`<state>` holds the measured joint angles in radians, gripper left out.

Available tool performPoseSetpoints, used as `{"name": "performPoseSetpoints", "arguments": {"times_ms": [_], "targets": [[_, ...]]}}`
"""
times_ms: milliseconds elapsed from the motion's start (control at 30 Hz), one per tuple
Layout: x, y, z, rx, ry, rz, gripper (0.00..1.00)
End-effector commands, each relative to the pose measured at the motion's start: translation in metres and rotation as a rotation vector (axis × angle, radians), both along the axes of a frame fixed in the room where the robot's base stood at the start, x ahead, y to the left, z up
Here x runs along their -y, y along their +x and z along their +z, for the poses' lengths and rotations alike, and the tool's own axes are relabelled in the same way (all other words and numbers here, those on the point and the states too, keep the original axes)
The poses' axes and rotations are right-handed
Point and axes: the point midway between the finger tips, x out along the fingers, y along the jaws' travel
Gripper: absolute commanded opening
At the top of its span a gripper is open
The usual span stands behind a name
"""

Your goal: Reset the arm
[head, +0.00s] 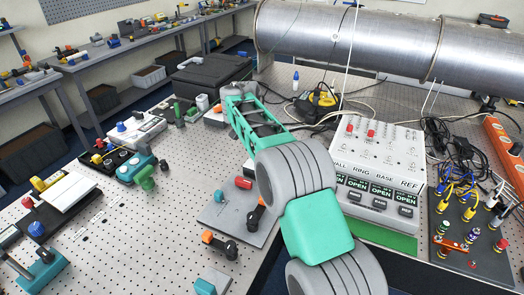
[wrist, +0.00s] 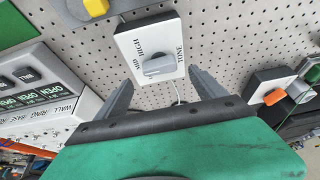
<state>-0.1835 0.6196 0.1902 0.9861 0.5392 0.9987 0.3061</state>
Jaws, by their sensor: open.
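My arm (head: 315,225) reaches from the bottom of the head view up and left over the perforated table. My gripper (wrist: 160,78) is open and empty in the wrist view, with one finger on each side. Ahead of the fingers is a white panel (wrist: 141,46) marked TONE, MID and HIGH, with a grey rotary knob (wrist: 160,65) that lies between the fingertips in the picture. I cannot tell whether the fingers touch it. The fingers cannot be made out in the head view.
A white control box with OPEN displays (head: 378,150) stands right of my arm. A large metal pipe (head: 350,42) runs across the back. Cables and a plug board (head: 475,215) are at right. Switch and valve modules, including a teal one (head: 136,168), stand on the perforated table (head: 125,240) at left.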

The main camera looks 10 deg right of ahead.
Motion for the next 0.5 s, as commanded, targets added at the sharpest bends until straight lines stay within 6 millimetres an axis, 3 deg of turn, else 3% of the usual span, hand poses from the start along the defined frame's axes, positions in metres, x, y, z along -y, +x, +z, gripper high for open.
{"name": "performPoseSetpoints", "arguments": {"times_ms": [200, 500], "targets": [[-0.007, -0.01, 0.027, -0.001, 0.001, 0.0, 0.8], [-0.007, -0.011, 0.03, -0.002, 0.0, 0.001, 0.8]]}}
